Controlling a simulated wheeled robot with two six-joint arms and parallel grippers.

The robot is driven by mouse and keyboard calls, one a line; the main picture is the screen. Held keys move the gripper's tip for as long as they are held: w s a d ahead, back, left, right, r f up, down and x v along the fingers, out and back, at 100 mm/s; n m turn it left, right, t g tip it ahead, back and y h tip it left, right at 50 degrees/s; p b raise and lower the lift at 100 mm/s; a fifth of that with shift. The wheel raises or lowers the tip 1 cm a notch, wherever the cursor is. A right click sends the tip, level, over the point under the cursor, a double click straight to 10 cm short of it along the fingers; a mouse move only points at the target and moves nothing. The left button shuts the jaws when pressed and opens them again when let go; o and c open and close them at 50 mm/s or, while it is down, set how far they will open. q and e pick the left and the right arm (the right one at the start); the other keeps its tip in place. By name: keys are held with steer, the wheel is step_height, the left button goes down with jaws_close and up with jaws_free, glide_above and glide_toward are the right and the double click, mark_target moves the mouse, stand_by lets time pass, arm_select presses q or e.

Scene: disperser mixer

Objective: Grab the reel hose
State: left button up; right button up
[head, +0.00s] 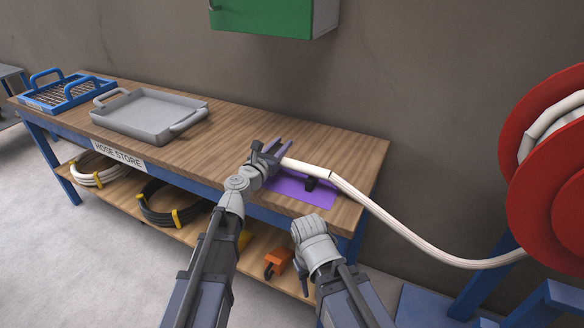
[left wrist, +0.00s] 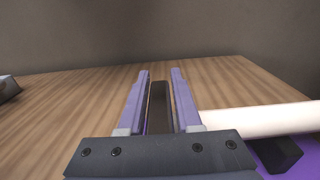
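The white reel hose (head: 405,232) runs from the red reel (head: 536,165) at the right to the table, where its end lies over a purple mat (head: 312,198). A black support (head: 311,183) sits under it. My left gripper (head: 284,147) is at the hose's free end, with its purple fingers apart. In the left wrist view the hose (left wrist: 262,119) lies right of the fingers (left wrist: 159,72), close to the right one. A dark upright piece shows between them, with slim gaps beside it. My right wrist is bent in front of the table; its fingers are mostly hidden.
The wooden table (head: 222,130) holds a grey tray (head: 150,112) and a blue basket (head: 66,92) at the left. Coiled hoses (head: 168,203) lie on the shelf below. A green box (head: 262,17) hangs on the wall. The tabletop between tray and mat is clear.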

arm_select(q)
jaws_close()
stand_by(1.0)
